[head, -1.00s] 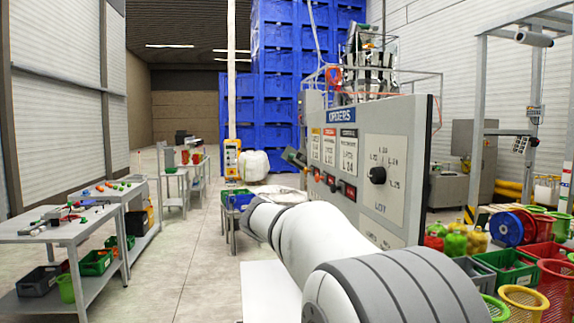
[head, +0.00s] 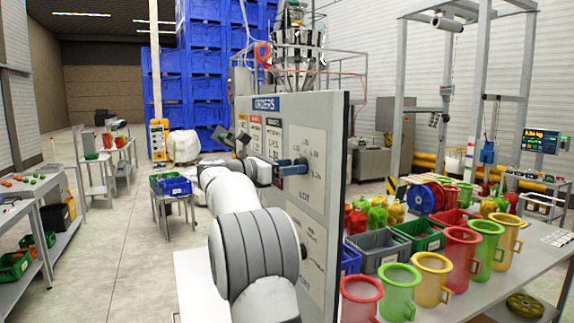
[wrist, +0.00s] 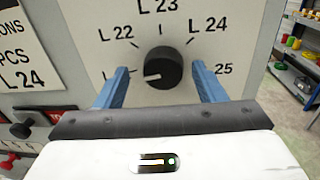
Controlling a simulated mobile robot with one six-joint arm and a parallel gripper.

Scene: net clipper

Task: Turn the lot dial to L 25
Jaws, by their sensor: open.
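The lot dial (wrist: 162,68) is a round black knob on a pale panel (wrist: 240,22), in the middle of the wrist view. Its white mark points left and slightly down, away from the labels L 22, L 23, L 24 and 25 around it. The 25 label (wrist: 224,69) sits to the right, its left part hidden behind a finger. My gripper (wrist: 160,66) is open, with one blue finger on each side of the dial and gaps between. In the head view my gripper (head: 292,167) is at the panel face and largely covers the dial.
Order cards (wrist: 18,50) and red and black switches (wrist: 60,116) are left of the dial. In the head view, a table with coloured jugs (head: 460,250) and bins (head: 380,250) stands right of the panel. Open floor (head: 110,270) lies to the left.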

